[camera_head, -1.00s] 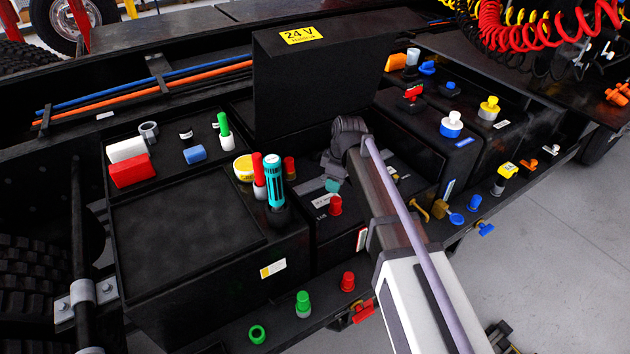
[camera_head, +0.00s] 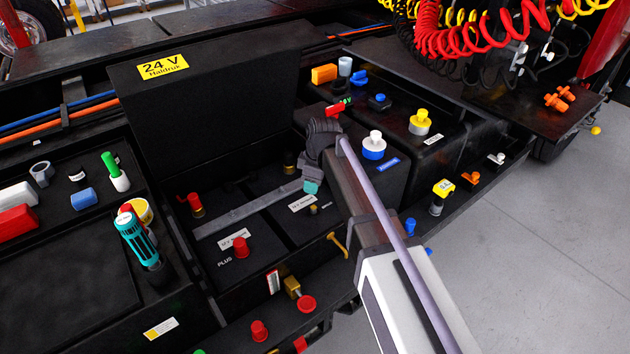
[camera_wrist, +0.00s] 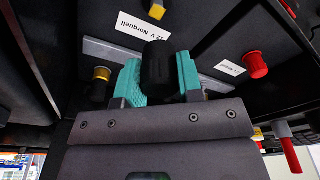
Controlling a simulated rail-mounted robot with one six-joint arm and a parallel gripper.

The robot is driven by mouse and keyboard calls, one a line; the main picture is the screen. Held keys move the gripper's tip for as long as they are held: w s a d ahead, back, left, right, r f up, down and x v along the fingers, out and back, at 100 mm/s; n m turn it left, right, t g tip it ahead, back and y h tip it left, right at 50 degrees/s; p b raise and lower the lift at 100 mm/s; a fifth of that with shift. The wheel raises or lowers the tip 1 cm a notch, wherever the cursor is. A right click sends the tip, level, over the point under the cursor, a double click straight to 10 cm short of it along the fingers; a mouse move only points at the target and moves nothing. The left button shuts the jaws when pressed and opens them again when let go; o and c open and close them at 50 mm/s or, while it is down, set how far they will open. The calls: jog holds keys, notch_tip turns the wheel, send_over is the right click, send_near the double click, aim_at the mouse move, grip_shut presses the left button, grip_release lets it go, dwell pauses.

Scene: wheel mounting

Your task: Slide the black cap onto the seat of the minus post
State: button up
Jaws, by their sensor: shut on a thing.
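The black cap (camera_wrist: 157,66) is held between the teal fingertips of my gripper (camera_wrist: 160,78) in the wrist view. In the head view my gripper (camera_head: 312,187) hangs over the right part of the open battery box, and the cap is hidden there. A small brass post (camera_head: 313,209) stands bare beside a white label, with partly legible lettering like "MINUS" to its right. It seems to be the gold post (camera_wrist: 157,10) at the wrist view's top edge, apart from the cap.
A red cap (camera_head: 240,247) sits near the PLUS lettering, and another red-topped post (camera_head: 192,204) stands behind it. A grey strap (camera_head: 245,211) crosses the batteries. The raised lid (camera_head: 215,115) stands behind. A blue-and-white cap (camera_head: 373,147) is on the box at right.

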aim_at(313, 207)
jog(key=shift+f+b, duration=2.9)
jog(key=shift+f, duration=0.05)
jog(key=shift+f+b, duration=1.7)
jog(key=shift+b, duration=0.05)
jog(key=shift+r, duration=0.1)
jog(key=o, duration=1.1)
jog(key=shift+r, duration=0.1)
